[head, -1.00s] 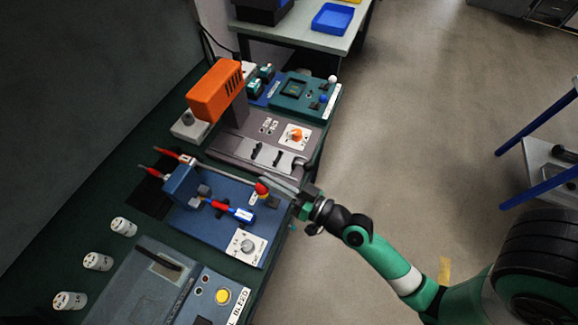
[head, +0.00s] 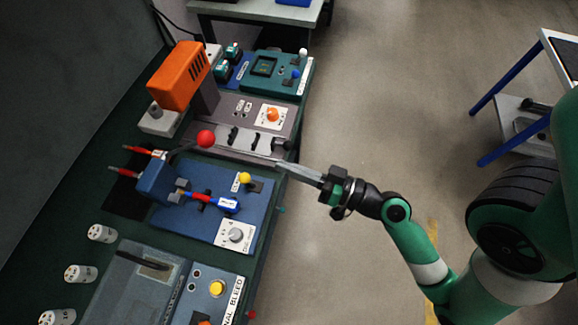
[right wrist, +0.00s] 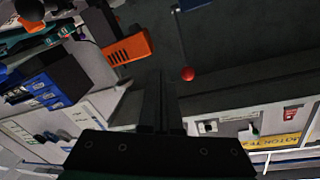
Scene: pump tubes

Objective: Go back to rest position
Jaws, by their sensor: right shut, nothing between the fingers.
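My right gripper (head: 284,170) reaches in from the right in the head view. Its fingers are together and empty, at the right edge of the consoles, apart from the blue pump station (head: 235,205). In the right wrist view the shut fingers (right wrist: 160,95) point away from the camera, with nothing between them. A red ball knob (head: 206,138) stands raised on a lever at the back of the blue station; a red ball also shows in the right wrist view (right wrist: 188,74). A yellow knob (head: 245,178) is on the same station. My left gripper is not in view.
An orange machine head (head: 180,75) stands above the grey console (head: 230,110), behind the blue station. A teal control box (head: 290,85) is farther back. The floor (head: 385,110) right of the bench is open.

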